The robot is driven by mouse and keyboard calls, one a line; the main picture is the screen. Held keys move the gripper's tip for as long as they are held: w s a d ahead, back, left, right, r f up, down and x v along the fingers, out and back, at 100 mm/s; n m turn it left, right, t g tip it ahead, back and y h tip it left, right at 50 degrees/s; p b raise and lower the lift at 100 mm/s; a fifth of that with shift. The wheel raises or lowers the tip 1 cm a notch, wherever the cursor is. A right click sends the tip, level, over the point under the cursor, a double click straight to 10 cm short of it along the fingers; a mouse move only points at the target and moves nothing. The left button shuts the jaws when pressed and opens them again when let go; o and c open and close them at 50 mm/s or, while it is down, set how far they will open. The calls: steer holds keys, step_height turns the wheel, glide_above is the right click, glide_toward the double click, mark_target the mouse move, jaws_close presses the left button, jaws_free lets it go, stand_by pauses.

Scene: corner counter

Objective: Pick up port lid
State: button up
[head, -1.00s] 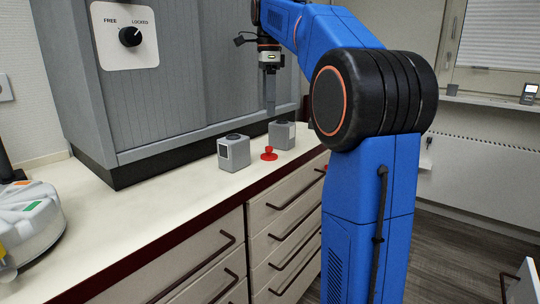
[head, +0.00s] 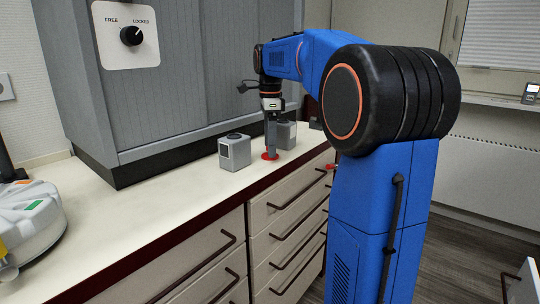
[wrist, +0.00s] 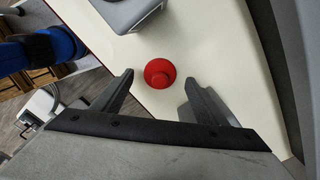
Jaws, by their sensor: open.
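The port lid (wrist: 160,73) is a small red knobbed disc lying on the pale counter. In the head view the red lid (head: 270,156) shows only partly, because my gripper (head: 271,148) is in front of and above it. In the wrist view my gripper (wrist: 158,88) is open and empty. Its two fingers point towards the lid, one on each side. The lid appears just beyond the fingertips, roughly centred between them; I cannot tell the exact height gap.
A grey box (head: 235,152) stands left of the lid, and another grey box (head: 286,134) stands behind my gripper to the right. A grey cabinet (head: 190,70) rises behind. The counter (head: 150,210) is clear to the front left. A white round device (head: 28,220) is at far left.

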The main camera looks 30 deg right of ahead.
steer(key=shift+f, duration=0.8)
steer(key=c, duration=1.1)
